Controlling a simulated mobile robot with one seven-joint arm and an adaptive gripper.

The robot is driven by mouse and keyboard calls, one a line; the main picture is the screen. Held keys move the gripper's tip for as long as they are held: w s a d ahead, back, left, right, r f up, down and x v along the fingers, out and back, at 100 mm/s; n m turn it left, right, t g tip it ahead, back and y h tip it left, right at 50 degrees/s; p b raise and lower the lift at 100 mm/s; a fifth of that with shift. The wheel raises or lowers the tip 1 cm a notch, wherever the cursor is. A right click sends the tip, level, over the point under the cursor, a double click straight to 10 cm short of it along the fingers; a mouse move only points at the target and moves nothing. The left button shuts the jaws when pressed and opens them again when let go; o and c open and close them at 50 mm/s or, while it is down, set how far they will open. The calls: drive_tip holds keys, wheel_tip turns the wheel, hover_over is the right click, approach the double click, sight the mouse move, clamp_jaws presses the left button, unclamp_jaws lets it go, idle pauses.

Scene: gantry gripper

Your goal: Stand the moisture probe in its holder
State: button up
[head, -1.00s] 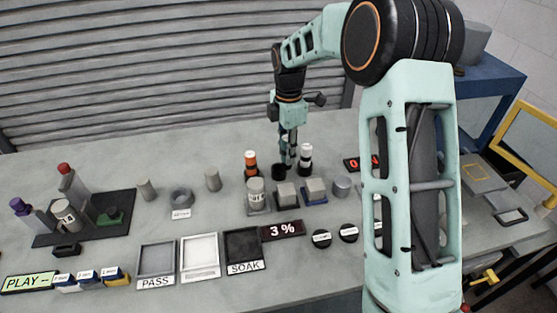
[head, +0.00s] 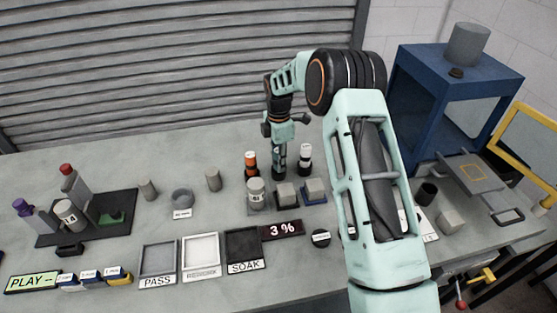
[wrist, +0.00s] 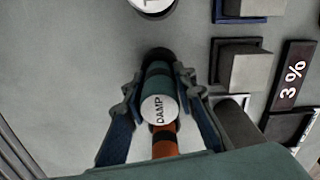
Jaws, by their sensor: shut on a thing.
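My gripper (head: 279,168) is shut on the moisture probe. In the head view, my gripper hides most of the probe and the holder.
An orange-and-black bottle (head: 251,162) stands close left of my gripper, and a white-topped black one (head: 305,158) close right. Blocks (head: 286,194) and a grey labelled cylinder (head: 256,192) stand in front, with a 3 % display (head: 281,230). Bench behind is clear.

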drive_tip(key=o, duration=0.7)
drive_tip(key=shift+f, duration=0.15)
drive_tip(key=o, duration=0.4)
drive_tip(key=shift+o, duration=0.2)
wheel_tip(320, 180, up, 13)
drive_tip(key=shift+f+b, duration=0.2)
drive_tip(key=shift+b, duration=0.1)
